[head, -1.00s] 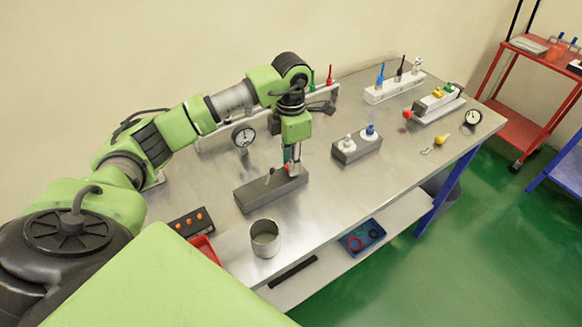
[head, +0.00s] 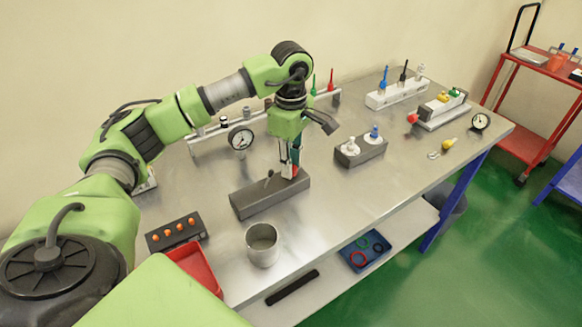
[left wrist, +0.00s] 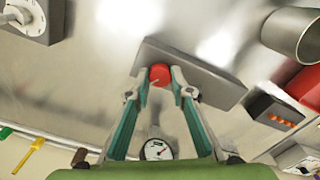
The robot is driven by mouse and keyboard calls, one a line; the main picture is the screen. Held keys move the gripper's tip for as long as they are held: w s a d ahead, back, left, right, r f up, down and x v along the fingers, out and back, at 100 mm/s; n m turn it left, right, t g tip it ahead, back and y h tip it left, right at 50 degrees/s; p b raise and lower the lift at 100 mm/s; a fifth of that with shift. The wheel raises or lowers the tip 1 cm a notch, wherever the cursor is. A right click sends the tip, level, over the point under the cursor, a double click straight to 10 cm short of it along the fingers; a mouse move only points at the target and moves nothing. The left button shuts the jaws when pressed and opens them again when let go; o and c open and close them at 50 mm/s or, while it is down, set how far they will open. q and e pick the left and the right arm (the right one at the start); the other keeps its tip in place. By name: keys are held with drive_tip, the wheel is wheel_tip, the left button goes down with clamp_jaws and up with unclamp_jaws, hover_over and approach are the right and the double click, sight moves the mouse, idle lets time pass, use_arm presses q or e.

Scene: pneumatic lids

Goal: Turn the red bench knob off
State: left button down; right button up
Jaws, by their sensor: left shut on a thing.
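The red knob (left wrist: 159,75) sits on a dark grey block (head: 258,200) on the steel bench. My left gripper (head: 290,172) points down over the right part of this block. In the left wrist view the gripper (left wrist: 160,82) has its two fingertips on either side of the red knob, shut on it. In the head view only a little of the knob (head: 289,171) shows between the fingers. A small dark lever or pin (head: 269,175) stands on the block to the left of the knob. My right gripper is not in view.
A metal cup (head: 263,250) stands in front of the block. A box with orange buttons (head: 174,232) and a red tray (head: 198,268) are to the left. A grey block with white and blue fittings (head: 361,154) is to the right. A gauge (head: 240,138) stands behind.

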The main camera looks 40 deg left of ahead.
use_arm(q)
drive_tip(key=shift+m+b, duration=0.35)
drive_tip(key=shift+m, duration=0.65)
drive_tip(key=shift+r, duration=0.1)
drive_tip(key=c, duration=1.8)
unclamp_jaws()
wheel_tip(320, 180, up, 12)
drive_tip(key=shift+f, duration=0.1)
